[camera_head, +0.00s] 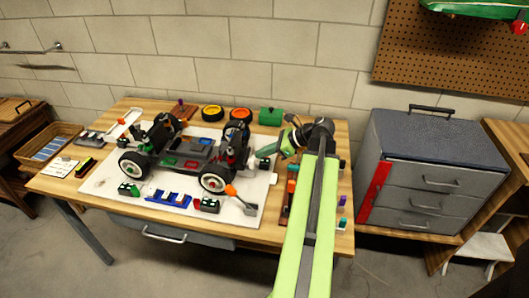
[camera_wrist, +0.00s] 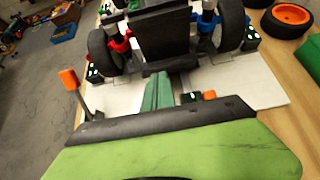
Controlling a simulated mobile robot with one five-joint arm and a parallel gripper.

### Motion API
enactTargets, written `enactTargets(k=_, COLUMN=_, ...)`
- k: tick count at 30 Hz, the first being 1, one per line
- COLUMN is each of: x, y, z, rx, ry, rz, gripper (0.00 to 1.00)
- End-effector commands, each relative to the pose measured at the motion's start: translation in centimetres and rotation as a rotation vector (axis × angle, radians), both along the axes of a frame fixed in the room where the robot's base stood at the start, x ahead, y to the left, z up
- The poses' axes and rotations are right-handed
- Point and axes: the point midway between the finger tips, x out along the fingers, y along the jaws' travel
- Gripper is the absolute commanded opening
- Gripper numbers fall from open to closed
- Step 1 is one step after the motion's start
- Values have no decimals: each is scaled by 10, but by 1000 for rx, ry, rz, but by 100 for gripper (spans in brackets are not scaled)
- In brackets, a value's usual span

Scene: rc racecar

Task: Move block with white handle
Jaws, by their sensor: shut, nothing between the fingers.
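My gripper (camera_head: 270,153) is at the right side of the RC car, above the white mat's right part, with its tip pointing left. In the wrist view its green fingers (camera_wrist: 157,93) are together, with nothing held between them. A small dark block (camera_head: 264,164) sits on the mat just below the fingertips. In the wrist view a dark block with white dots (camera_wrist: 190,98) and an orange piece lies right of the fingers. I cannot clearly make out a white handle on any block.
The RC car (camera_head: 185,150) stands on the white mat (camera_head: 245,190), close to my gripper. A grey drawer cabinet (camera_head: 435,165) is at right.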

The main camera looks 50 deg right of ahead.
Motion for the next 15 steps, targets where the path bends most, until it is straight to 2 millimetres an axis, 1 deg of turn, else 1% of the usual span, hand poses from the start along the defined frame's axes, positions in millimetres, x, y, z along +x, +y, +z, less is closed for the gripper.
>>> enactTargets(k=1, x=-5, y=-4, z=3, rx=0, ry=1, rz=-3, gripper=0)
enactTargets(k=2, x=-11, y=-9, z=2, rx=0, ry=1, rz=-5, gripper=0)
enactTargets(k=9, x=-63, y=-42, z=2, rx=1, ry=-1, rz=-6, gripper=0)
enactTargets(k=12, x=-81, y=-53, z=3, rx=1, ry=-1, rz=-5, gripper=0)
enactTargets(k=15, x=-94, y=-60, z=3, rx=1, ry=-1, rz=-3, gripper=0)
